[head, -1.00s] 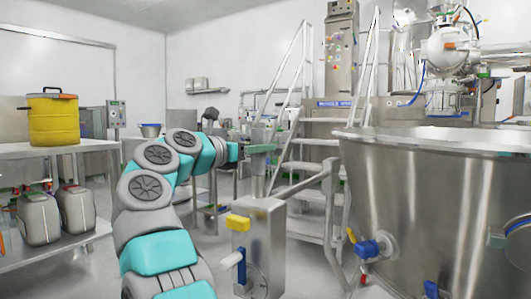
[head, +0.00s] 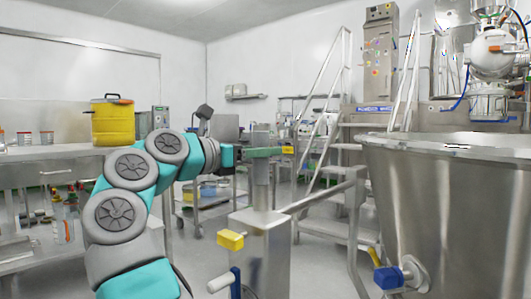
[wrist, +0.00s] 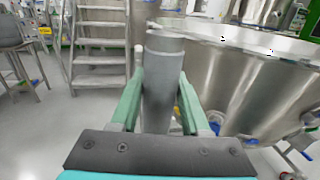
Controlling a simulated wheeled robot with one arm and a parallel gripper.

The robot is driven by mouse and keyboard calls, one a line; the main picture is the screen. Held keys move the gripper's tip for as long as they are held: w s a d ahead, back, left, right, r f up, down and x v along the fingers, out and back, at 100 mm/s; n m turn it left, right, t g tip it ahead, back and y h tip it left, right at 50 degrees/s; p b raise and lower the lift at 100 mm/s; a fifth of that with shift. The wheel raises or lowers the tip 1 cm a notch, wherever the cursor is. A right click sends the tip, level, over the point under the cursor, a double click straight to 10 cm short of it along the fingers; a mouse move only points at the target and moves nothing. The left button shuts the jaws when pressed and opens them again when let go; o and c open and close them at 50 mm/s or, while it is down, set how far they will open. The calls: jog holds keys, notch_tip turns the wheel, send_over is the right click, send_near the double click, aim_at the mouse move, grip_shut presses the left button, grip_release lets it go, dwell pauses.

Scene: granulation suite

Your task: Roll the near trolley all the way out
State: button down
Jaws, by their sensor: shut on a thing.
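A large steel vat (head: 450,200) fills the right of the head view. A blue-handled valve (head: 388,278) is low on its side. Left of it stands a steel box (head: 265,245) with a yellow knob and a blue handle, topped by a round grey post (head: 262,185). A steel bar (head: 325,190) runs from the box toward the vat; I cannot tell where it joins. My gripper (head: 268,151) is shut on the upper post. In the wrist view the green fingers flank the post (wrist: 163,85), and the vat (wrist: 250,75) is behind to the right.
A small cart (head: 200,208) is behind my arm. A steel bench (head: 45,165) at left carries a yellow drum (head: 112,122). Grey floor (wrist: 45,135) is open at left in the wrist view.

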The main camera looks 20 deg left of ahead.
jog(key=shift+w+d+h, duration=0.1)
jog(key=shift+d+h, duration=0.2)
jog(key=shift+d, duration=0.35)
jog(key=c, duration=0.7)
grip_release()
jog(key=shift+w+d, duration=0.1)
jog(key=shift+d, duration=0.05)
jog(key=o, duration=0.3)
jog(key=shift+a, duration=0.3)
jog(key=shift+a, duration=0.1)
jog(key=shift+s+a, duration=0.3)
jog(key=shift+s, duration=0.25)
jog(key=p+v, duration=0.1)
jog(key=v, duration=0.5)
jog(key=shift+s+p, duration=0.3)
jog(key=shift+a, duration=0.1)
jog(key=shift+c, duration=0.2)
